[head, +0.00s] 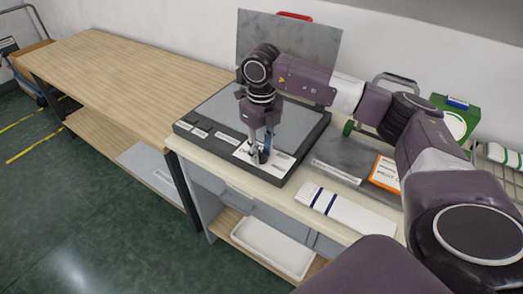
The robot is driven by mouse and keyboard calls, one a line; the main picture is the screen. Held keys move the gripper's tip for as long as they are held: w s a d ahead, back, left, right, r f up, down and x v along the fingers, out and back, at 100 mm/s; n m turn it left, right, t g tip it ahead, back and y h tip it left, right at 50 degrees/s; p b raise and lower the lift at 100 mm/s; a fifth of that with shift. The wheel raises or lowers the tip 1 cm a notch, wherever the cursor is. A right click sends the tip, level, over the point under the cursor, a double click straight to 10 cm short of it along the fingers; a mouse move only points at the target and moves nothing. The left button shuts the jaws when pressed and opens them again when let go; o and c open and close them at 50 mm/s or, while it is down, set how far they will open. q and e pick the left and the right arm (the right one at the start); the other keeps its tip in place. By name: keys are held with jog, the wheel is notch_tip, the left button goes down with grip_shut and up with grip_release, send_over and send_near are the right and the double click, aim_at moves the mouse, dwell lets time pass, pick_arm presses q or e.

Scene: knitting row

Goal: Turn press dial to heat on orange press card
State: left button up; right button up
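The press (312,135) is a dark, flat machine on the bench, with its grey lid (288,45) raised at the back and a red handle (295,15) on top. A white label panel lies at its front right, with a small dark dial (258,157) on it. My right gripper (261,153) points down at the dial, its fingertips around or just over it. The gap between the fingers is too small to read. The orange press card (385,172) lies on a grey surface to the right. My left gripper is not in view.
A white folded cloth with blue stripes (345,208) lies at the bench's front right. A green box (455,118) stands behind my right arm. A white tray (273,248) sits on the shelf below. The wooden table (120,75) at left is bare.

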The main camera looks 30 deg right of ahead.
aim_at(261, 153)
jog(key=o, duration=0.4)
notch_tip(261, 153, up, 12)
dwell(0.5)
dwell(0.3)
